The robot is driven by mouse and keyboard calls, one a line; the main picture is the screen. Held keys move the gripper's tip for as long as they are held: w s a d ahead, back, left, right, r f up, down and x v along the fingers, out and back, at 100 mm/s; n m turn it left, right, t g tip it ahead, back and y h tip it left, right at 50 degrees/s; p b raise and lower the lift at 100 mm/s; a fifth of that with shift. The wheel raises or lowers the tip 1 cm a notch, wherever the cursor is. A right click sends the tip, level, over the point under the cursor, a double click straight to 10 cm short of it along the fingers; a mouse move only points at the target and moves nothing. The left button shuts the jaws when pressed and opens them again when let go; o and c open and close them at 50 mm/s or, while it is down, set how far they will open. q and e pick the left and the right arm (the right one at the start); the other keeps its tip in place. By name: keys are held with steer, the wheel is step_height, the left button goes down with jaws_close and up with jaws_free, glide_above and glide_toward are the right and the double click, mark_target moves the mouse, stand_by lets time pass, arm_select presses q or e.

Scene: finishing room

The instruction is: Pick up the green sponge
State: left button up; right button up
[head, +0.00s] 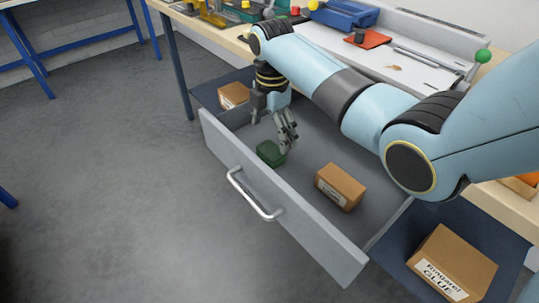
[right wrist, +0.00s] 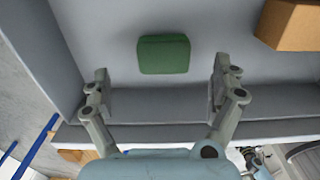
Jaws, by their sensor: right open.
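The green sponge (head: 271,153) lies on the floor of the open grey drawer (head: 268,193), near its front panel. In the right wrist view the sponge (right wrist: 164,54) sits beyond my fingertips, roughly in line with the gap between them. My right gripper (head: 286,137) is inside the drawer, just above and beside the sponge. In the right wrist view the gripper (right wrist: 159,85) is open, with its fingers wide apart and nothing between them. My left gripper is in neither view.
A cardboard box (head: 340,186) lies in the drawer right of the sponge, also seen in the right wrist view (right wrist: 289,24). Another box (head: 234,95) stands behind the drawer's left end. A glue box (head: 452,265) is at lower right. The workbench above holds a blue bin (head: 345,14).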

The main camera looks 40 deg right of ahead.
mark_target(271, 150)
steer(key=shift+f, duration=0.4)
steer(key=f, duration=0.3)
steer(key=f+b, duration=0.1)
steer(key=f, duration=0.1)
steer(key=shift+s+a+f, duration=0.1)
steer(key=shift+s+a, duration=0.2)
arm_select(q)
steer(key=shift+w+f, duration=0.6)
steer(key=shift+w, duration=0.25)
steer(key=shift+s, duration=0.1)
arm_select(e)
steer(key=shift+c, duration=0.2)
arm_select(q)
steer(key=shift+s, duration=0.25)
arm_select(e)
steer(key=c, duration=0.7)
